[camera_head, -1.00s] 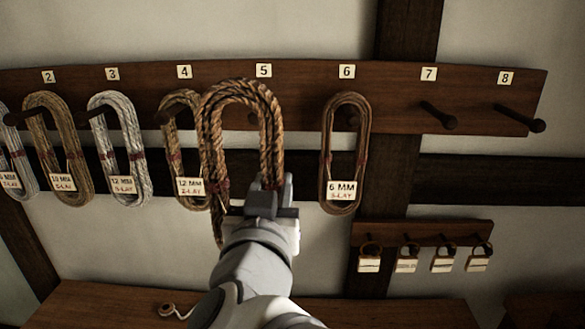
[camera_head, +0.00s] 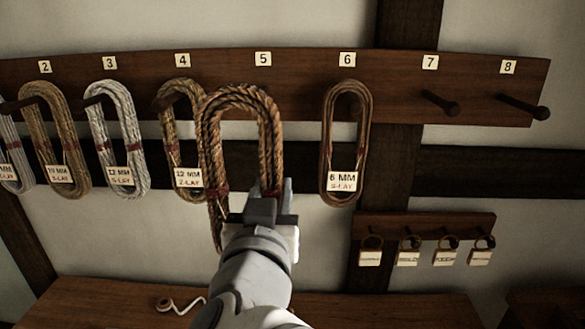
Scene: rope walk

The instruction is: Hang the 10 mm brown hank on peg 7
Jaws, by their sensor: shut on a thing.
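My gripper (camera_head: 262,208) is shut on the lower right part of a brown hank (camera_head: 268,120). The hank stands upright above the gripper, its loop in front of the board under label 5. It hides peg 5, and I see no size tag on it. Peg 7 (camera_head: 440,102) is bare, under the label 7 (camera_head: 430,62), to the right of the gripper. Beyond the held hank, a thinner brown hank (camera_head: 361,125) tagged 6 MM hangs on peg 6.
Hanks hang on the left pegs, including a white one (camera_head: 122,150) on peg 3 and a tan one tagged 12 MM (camera_head: 168,135) on peg 4. Peg 8 (camera_head: 525,106) is bare. Small tagged rings hang on a lower rack (camera_head: 425,222). A bench (camera_head: 90,300) runs below.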

